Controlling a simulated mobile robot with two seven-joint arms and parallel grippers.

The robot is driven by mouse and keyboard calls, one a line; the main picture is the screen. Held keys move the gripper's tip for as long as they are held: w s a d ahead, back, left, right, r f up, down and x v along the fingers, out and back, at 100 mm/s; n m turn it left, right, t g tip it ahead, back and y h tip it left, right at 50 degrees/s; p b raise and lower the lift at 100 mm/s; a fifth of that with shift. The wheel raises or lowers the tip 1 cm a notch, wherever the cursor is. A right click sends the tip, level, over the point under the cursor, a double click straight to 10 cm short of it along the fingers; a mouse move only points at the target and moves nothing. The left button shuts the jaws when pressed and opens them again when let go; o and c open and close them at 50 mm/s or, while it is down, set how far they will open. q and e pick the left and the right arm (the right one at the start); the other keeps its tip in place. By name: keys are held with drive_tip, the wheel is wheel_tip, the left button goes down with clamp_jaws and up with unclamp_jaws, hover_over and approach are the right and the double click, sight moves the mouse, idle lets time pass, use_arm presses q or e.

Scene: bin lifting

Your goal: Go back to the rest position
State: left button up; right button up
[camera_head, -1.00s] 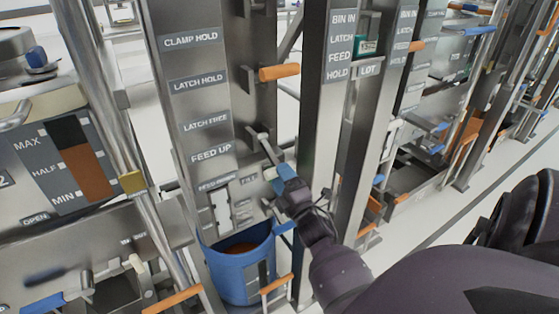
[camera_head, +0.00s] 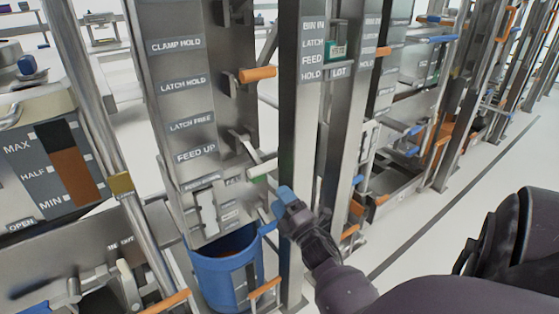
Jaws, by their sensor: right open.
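My right gripper (camera_head: 284,196) has blue fingertips and is open, with nothing seen between its fingers. It hangs in front of the steel post, below and to the right of the lever with a pale handle (camera_head: 262,168), with a small gap between them. My dark right arm reaches in from the lower right. The blue bin (camera_head: 225,275) stands upright below and to the left of the gripper, with brown material inside. My left gripper does not show.
The labelled steel panel (camera_head: 183,105) carries an orange handle (camera_head: 257,74) above the lever. An orange-handled part (camera_head: 265,288) is in front of the bin. A steel post (camera_head: 300,130) stands close beside my gripper. Open pale floor (camera_head: 440,220) lies to the right.

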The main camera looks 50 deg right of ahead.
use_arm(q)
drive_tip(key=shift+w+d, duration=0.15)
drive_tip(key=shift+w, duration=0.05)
use_arm(e)
drive_tip(key=shift+w, duration=0.1)
idle(0.6)
drive_tip(key=s+a+f+m+g+y+p, duration=0.1)
drive_tip(key=s+a+f+m+g+p, duration=0.15)
drive_tip(key=a+m, duration=0.35)
drive_tip(key=s+a+f+m+g+y+p, duration=0.1)
drive_tip(key=s+a+m+g, duration=0.3)
drive_tip(key=m, duration=0.4)
use_arm(q)
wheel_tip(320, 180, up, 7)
drive_tip(key=p, duration=0.4)
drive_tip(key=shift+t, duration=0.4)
use_arm(e)
drive_tip(key=s+a+f+g+y, duration=0.1)
drive_tip(key=s+a, duration=0.3)
drive_tip(key=s, duration=0.5)
drive_tip(key=s+a+f+g+y, duration=0.1)
drive_tip(key=s+a+f+g, duration=0.2)
drive_tip(key=s, duration=0.6)
drive_tip(key=shift+s+a+f+y, duration=0.25)
drive_tip(key=shift+a+f+y, duration=0.05)
drive_tip(key=shift+a, duration=0.05)
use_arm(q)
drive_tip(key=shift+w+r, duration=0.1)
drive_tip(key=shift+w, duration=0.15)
